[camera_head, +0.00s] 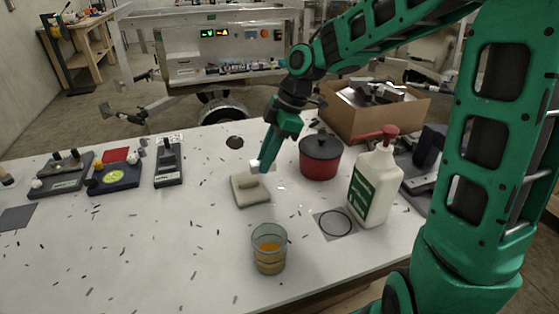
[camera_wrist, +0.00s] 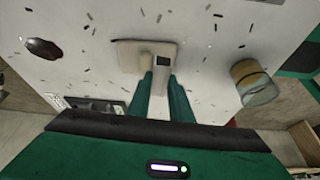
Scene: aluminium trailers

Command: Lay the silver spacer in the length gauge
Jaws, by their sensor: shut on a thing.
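My gripper (camera_head: 258,166) points down over the middle of the white table, its two green fingers close together. In the wrist view the fingers (camera_wrist: 164,84) are shut on a small pale block with a dark end face, seemingly the silver spacer (camera_wrist: 162,63). In the head view the spacer (camera_head: 254,167) shows as a pale patch at the fingertips. Below it lies a beige pad (camera_head: 247,194); the wrist view does not show whether they touch. A dark grey fixture with a small label (camera_head: 168,166) stands left of my gripper; I cannot tell whether it is the length gauge.
Two other dark fixtures (camera_head: 62,176) (camera_head: 114,178) stand at the far left. A red pot (camera_head: 320,160), a white pump bottle (camera_head: 372,190) and a cardboard box (camera_head: 372,118) stand to the right. A glass of amber liquid (camera_head: 268,250) stands in front. Small dark bits lie scattered about.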

